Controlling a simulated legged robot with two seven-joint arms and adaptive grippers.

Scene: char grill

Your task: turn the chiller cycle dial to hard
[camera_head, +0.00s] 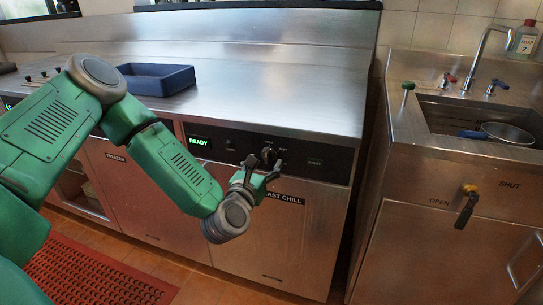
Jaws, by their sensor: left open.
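The chiller control panel (320,157) is a black strip on the front of the steel counter, with a green READY display (199,142) at its left. The cycle dial (267,153) is a small dark knob on this panel, partly hidden by my gripper; its pointing direction is too small to read. My left gripper (264,169) is open, its dark fingers at the dial's lower edge; I cannot tell whether they touch it. A BLAST CHILL label (284,198) shows on the door below. My right gripper is not in view.
A blue tray (158,79) sits on the counter at the back left. A sink (480,125) with a pan (507,133) stands at the right, with a valve lever (466,207) on its front. The counter top is mostly clear. A red mat (95,272) lies on the floor.

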